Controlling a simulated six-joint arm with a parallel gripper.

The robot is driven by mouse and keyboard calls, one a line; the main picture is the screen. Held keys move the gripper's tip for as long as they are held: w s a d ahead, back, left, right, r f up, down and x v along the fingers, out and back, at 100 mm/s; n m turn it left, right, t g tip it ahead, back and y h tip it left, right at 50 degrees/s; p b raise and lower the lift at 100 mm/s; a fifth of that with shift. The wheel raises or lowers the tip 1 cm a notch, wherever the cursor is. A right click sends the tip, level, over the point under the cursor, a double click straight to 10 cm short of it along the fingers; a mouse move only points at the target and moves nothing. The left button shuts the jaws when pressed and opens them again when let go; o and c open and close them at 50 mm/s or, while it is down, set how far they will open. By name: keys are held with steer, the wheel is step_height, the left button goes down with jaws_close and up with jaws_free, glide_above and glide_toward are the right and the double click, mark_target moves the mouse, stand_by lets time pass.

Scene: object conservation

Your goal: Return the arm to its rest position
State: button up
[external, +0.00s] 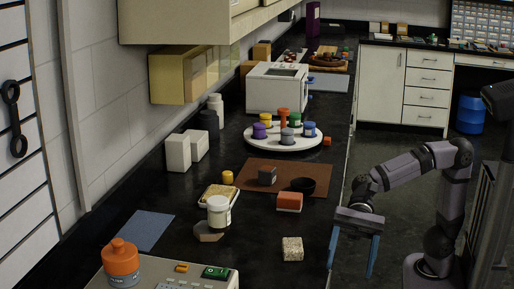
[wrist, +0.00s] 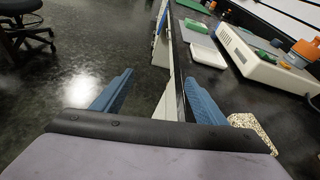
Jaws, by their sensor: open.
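My gripper (external: 354,252) hangs off the right edge of the black counter, over the floor side, with its two blue fingers pointing down. The fingers are apart with nothing between them. In the wrist view my gripper (wrist: 160,92) also shows open and empty, with the counter's edge running between the fingers. My arm is bent at the elbow, reaching left from its base at the right. A speckled stone-like block (external: 292,249) sits on the counter left of my gripper, apart from it; it also shows beside the right finger in the wrist view (wrist: 254,128).
On the counter are a brown mat (external: 250,172) with a black bowl (external: 303,185), an orange-and-white block (external: 289,201), a white-lidded jar (external: 219,211), a round white tray (external: 265,142) of colored containers, and a white device (external: 168,278) with an orange-topped bottle (external: 121,262). Open floor lies right of the counter.

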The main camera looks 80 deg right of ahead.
steer(key=s+d+f+n+g+h, duration=0.3)
steer(key=s+f+h, duration=0.1)
steer(key=s+f, duration=0.3)
steer(key=d+f+n+t+h+b, duration=0.15)
steer(key=d+f+n+h, duration=0.45)
steer(key=d+f, duration=0.85)
steer(key=d+f+n+h+b, duration=0.2)
steer(key=d+f+n+h, duration=0.2)
steer(key=d+f+n, duration=0.75)
steer(key=d+r+m+p, duration=0.1)
steer(key=d+r+p, duration=0.1)
steer(key=r+p, duration=1.5)
steer(key=w+d+r+m+p, duration=0.1)
steer(key=d+r+m+p, duration=0.1)
steer(key=r+p, duration=1.6)
steer(key=shift+d+r+p, duration=0.35)
steer(key=shift+d+p, duration=0.05)
steer(key=shift+d, duration=0.25)
